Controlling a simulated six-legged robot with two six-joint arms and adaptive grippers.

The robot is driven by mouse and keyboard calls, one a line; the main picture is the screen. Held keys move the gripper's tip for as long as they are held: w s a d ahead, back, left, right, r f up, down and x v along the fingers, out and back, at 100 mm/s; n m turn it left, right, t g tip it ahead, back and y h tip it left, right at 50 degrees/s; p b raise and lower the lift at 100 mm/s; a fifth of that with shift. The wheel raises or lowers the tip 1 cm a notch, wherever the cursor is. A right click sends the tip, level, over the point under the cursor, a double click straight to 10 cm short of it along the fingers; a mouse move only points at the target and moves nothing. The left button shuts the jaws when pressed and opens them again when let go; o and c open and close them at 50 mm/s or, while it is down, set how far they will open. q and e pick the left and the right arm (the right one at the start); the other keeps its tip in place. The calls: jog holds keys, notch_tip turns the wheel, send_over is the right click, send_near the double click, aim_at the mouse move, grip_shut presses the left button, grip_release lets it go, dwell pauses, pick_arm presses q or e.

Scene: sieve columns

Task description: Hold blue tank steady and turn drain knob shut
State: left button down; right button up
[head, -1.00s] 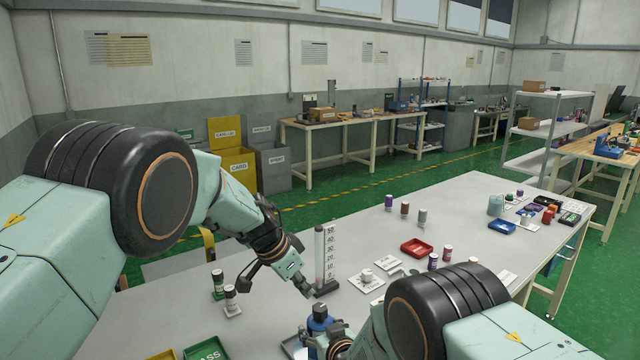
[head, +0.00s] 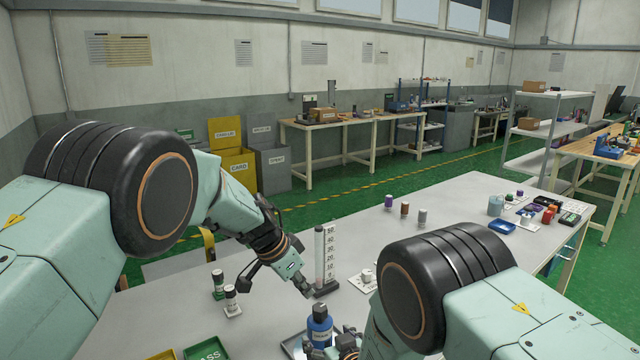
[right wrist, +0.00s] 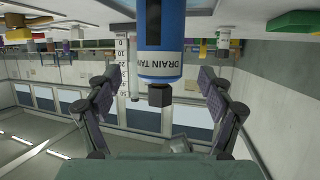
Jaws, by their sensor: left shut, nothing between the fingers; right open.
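The blue tank (head: 320,329) stands upright at the near edge of the head view, with a dark top. In the right wrist view, which is upside down, the tank (right wrist: 160,45) shows its "DRAIN TANK" label and a dark knob (right wrist: 160,95) at its end. My right gripper (right wrist: 158,88) is open, its fingers apart on either side of the knob, with gaps visible. In the head view the right gripper (head: 347,346) is partly hidden by my arm, low beside the tank. My left gripper (head: 307,292) is shut and empty, just above and behind the tank, apart from it.
A clear scaled column (head: 320,262) stands close behind my left gripper. Two dark-capped vials (head: 218,284) stand to the left. A green bin (head: 207,349) lies at the near edge. Small bottles and a blue tray (head: 501,227) are to the right.

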jog(key=v, duration=0.6)
jog(key=shift+s, duration=0.2)
jog(key=shift+w+r, duration=0.1)
jog(key=shift+x, duration=5.9)
jog(key=shift+d, duration=0.1)
